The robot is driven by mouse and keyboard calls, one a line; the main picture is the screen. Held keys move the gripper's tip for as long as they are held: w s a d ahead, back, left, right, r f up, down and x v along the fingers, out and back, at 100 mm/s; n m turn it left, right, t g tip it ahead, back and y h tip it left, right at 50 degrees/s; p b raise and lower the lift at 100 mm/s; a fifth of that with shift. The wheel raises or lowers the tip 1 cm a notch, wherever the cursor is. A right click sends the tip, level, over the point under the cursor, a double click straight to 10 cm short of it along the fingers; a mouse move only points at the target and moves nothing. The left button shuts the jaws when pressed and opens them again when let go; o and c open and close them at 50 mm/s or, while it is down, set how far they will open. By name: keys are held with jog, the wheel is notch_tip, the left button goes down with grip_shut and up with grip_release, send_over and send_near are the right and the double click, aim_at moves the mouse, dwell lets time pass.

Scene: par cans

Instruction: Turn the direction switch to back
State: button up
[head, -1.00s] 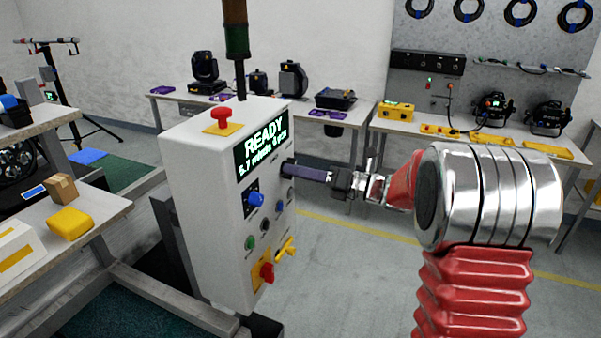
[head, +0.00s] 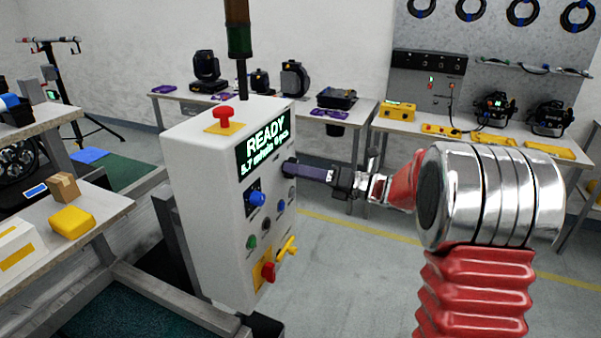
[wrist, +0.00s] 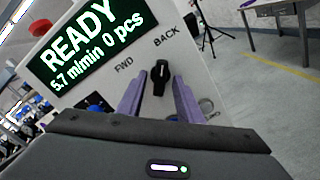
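The white control box (head: 215,190) stands left of centre in the head view, its lit display (head: 265,146) reading READY. The black direction switch (wrist: 160,77) shows in the wrist view between the labels FWD and BACK. Its knob looks close to upright; which label it points to I cannot tell. My gripper (head: 292,169) reaches the box face from the right. In the wrist view its two purple fingers (wrist: 155,100) stand apart, one on each side of the switch. A gap shows on both sides of the knob. The gripper hides the switch in the head view.
Below the switch are a blue knob (head: 257,199), a green button (head: 251,242), a red knob (head: 268,272) and a yellow handle (head: 288,246). A red mushroom button (head: 223,116) is on top.

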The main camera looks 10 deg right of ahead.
jog(key=v, duration=1.3)
jog(key=shift+s+d, duration=0.25)
jog(key=shift+f, duration=0.1)
jog(key=s+a+f+n+g+h, duration=0.3)
jog(key=s+f+n+g, duration=0.1)
jog(key=s+f+n, duration=0.4)
jog(key=s+a+f+n+g+h, duration=0.2)
jog(key=s+f+n+g+h, duration=0.2)
jog(key=s+f+n, duration=0.4)
jog(key=s+r+n+h, duration=0.5)
jog(key=s+n+h, duration=0.3)
jog(key=n, duration=0.5)
jog(key=s+a+r+n+t, duration=0.3)
jog(key=s+a+r+n, duration=0.1)
jog(key=a+r, duration=0.1)
jog(key=shift+a+r, duration=0.25)
jog(key=shift+r, duration=0.1)
